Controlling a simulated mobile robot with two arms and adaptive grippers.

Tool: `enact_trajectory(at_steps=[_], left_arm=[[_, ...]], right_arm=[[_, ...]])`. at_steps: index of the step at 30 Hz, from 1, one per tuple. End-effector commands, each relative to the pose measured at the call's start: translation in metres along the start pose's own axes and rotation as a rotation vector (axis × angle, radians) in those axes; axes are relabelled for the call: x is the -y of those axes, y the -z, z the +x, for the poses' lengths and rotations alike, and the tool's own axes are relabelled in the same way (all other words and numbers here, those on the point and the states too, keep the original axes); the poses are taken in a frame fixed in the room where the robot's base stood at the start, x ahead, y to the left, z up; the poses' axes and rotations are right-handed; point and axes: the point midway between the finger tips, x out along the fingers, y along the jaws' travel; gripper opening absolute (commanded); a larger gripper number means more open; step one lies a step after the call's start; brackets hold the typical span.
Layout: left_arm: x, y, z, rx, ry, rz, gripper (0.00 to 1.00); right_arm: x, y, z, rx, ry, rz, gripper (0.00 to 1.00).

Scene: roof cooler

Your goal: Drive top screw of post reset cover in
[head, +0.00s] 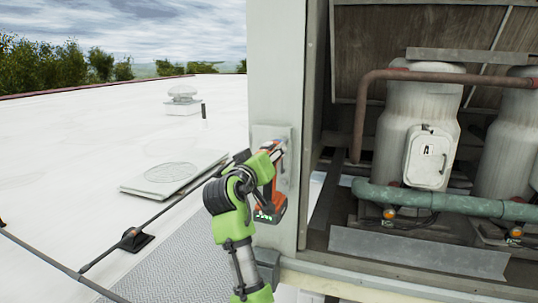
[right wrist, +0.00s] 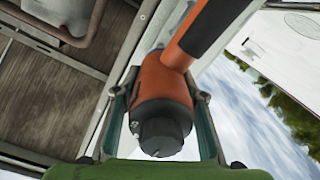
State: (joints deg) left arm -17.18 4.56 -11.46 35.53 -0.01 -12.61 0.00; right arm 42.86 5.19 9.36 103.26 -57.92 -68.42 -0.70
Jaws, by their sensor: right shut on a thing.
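The post reset cover (head: 262,132) is a flat grey plate on the face of the pale post (head: 277,55). My right gripper (head: 272,150) is shut around the body of an orange and black power driver (head: 266,205), right in front of the plate. The driver's battery end hangs below, with small green lights. In the right wrist view, the driver's orange body (right wrist: 162,88) sits between both fingers, with its dark rear end toward the camera. Its tip points toward the post; whether it touches a screw is hidden. The top screw cannot be made out. My left gripper is not in view.
Right of the post is an open bay with pale tanks (head: 418,115), a rusty pipe (head: 362,110) and a green pipe (head: 440,201).

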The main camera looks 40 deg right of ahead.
Motion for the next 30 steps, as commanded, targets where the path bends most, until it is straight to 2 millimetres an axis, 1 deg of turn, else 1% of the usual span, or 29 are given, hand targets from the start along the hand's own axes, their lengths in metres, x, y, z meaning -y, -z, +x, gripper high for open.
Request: enact_trajectory(at_steps=[1,30], left_arm=[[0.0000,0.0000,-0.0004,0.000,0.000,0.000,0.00],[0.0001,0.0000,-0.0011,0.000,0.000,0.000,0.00]], right_arm=[[-0.0040,0.0039,0.0006,-0.009,-0.007,0.004,0.00],[-0.0037,0.0007,0.0056,-0.004,-0.007,0.003,0.00]])
